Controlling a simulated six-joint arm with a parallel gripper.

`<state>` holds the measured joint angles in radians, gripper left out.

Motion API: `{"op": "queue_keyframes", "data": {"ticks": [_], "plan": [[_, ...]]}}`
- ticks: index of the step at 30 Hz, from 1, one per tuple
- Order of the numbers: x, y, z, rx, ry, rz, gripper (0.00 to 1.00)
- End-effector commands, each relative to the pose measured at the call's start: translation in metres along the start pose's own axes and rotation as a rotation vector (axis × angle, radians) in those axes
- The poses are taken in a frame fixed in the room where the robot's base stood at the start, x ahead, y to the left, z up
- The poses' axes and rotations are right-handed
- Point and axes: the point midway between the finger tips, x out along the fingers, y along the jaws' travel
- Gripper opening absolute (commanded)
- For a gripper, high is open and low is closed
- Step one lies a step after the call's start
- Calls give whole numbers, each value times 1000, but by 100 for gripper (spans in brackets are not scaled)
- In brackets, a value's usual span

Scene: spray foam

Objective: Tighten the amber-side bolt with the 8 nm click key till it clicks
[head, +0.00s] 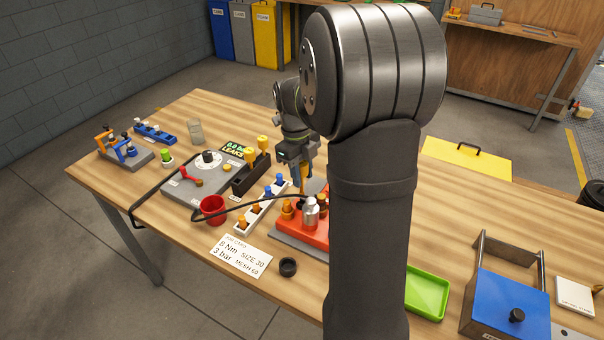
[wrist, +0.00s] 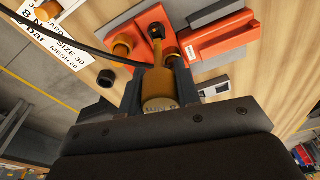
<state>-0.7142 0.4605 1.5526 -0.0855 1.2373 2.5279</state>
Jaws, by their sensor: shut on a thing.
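My gripper (head: 303,170) is shut on an amber-handled key, over the orange-red fixture (head: 288,240). I cannot tell whether the tip sits on a bolt. An amber fitting (wrist: 122,46) stands beside it. A silver bottle-like part (head: 310,213) stands on the fixture in the head view. My arm hides the fixture's right part.
A black rack (head: 250,178) holds yellow-topped keys, and a white rack (head: 254,217) holds blue and orange pieces. A red cup (head: 213,208), job card (head: 241,256), black ring (head: 288,267) and dark hose lie nearby. A green tray (head: 428,293) and blue box (head: 510,300) stand right.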

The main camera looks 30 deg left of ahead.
Motion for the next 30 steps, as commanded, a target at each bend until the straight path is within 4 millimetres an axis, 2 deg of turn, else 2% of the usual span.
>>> {"op": "queue_keyframes", "data": {"ticks": [5,30], "plan": [[0,0,0,-48,0,-7,3],[0,0,0,-1030,1,-140,3]]}}
